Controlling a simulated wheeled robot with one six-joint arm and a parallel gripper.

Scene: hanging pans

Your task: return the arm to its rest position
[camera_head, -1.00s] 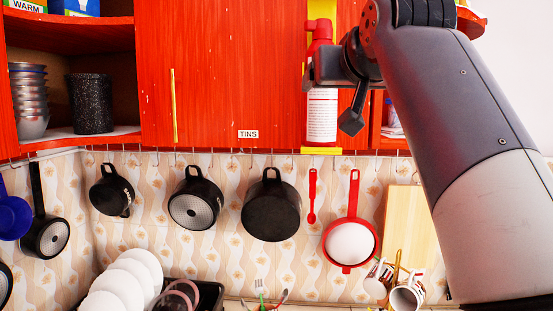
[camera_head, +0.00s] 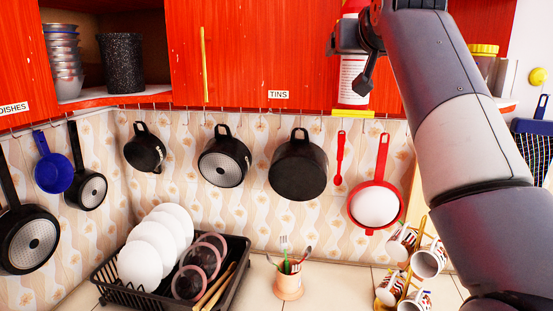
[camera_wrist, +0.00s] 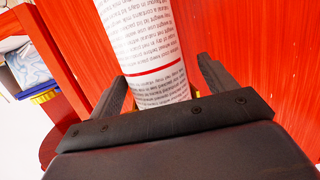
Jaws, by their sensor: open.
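My gripper (camera_head: 354,62) is high up in front of the red cabinet front, at the end of my raised arm. In the wrist view its two dark fingers (camera_wrist: 160,74) stand apart.
Several black pans hang on the wall, including a deep pot (camera_head: 298,170). A dish rack (camera_head: 110,287) with plates, a utensil cup (camera_head: 288,287) and a mug stand (camera_head: 432,222) are on the counter.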

